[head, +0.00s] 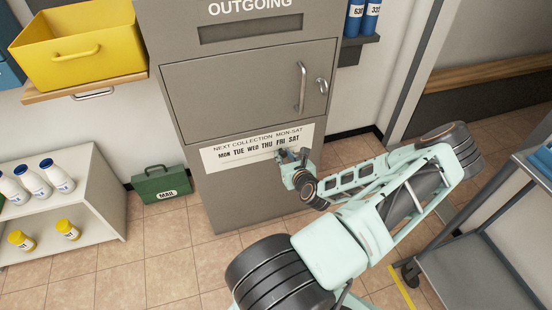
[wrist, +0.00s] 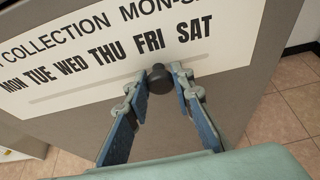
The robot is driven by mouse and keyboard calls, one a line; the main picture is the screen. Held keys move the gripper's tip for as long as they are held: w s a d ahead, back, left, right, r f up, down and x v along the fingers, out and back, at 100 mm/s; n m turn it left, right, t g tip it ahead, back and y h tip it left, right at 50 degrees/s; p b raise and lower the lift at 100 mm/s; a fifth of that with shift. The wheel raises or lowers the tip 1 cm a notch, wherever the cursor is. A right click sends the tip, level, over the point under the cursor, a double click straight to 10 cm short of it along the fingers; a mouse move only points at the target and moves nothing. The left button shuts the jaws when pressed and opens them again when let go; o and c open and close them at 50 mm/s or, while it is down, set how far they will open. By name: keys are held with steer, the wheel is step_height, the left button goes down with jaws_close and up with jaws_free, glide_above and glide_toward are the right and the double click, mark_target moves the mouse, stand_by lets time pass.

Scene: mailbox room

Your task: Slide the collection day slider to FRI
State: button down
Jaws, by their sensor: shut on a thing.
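The outgoing mailbox (head: 258,105) carries a white collection panel (head: 225,160) lettered MON to SAT. The panel also fills the top of the wrist view (wrist: 95,75). A thin horizontal slot (wrist: 85,87) runs below the day names. The dark round slider knob (wrist: 160,76) stands below FRI in the wrist view, left of SAT; its exact alignment is hard to judge because it sticks out. My gripper (wrist: 160,88) is shut on the knob, with one finger on each side.
A green mail case (head: 161,185) sits on the floor left of the mailbox. A white shelf (head: 75,205) with several bottles stands at far left, below a yellow bin (head: 75,45). A grey cart (head: 475,250) is at right. Tiled floor lies clear before the mailbox.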

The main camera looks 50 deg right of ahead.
stand_by(0.3)
steer(key=c, duration=1.7)
jaws_free()
steer(key=v, duration=1.2)
steer(key=shift+d, duration=0.1)
